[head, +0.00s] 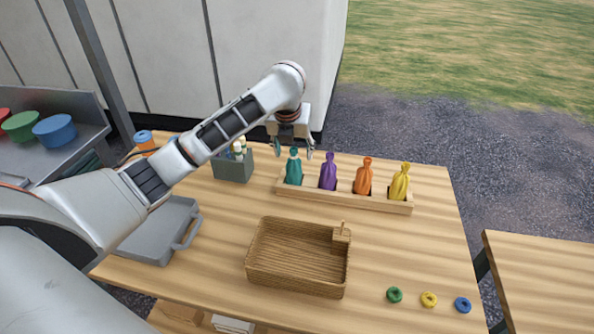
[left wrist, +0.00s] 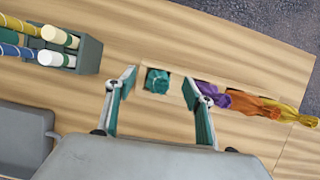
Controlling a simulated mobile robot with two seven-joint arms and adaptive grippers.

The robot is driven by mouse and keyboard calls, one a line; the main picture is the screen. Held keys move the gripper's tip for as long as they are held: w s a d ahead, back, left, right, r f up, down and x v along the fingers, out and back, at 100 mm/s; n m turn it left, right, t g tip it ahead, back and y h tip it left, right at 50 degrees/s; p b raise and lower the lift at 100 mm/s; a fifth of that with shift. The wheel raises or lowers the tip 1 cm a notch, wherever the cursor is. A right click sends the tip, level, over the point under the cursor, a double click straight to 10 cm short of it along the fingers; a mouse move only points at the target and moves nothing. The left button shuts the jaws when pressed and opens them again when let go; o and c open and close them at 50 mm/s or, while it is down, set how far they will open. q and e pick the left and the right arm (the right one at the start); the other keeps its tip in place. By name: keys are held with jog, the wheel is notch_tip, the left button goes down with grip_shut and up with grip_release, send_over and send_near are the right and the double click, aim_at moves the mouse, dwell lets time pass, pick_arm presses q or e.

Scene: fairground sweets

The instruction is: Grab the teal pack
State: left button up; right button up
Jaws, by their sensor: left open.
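The teal pack (head: 293,168) stands upright at the left end of a wooden rack (head: 340,199), beside a purple, an orange and a yellow pack. My left gripper (head: 293,152) is open just above the teal pack, pointing down. In the left wrist view the teal pack (left wrist: 157,81) shows from above, between and a little beyond the two open fingers (left wrist: 157,88), with nothing held. My right gripper is in neither view.
The purple pack (head: 327,172) is close on the right. A grey holder (head: 233,167) with sticks stands to the left. A wicker basket (head: 297,285) and a grey case (head: 160,237) are nearer. Three small rings, one of them green (head: 394,295), lie at the front right.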

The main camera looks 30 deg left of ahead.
aim_at(295, 162)
pick_arm(q)
jog(key=shift+x, duration=3.1)
jog(key=shift+s, duration=0.1)
jog(key=c, duration=1.3)
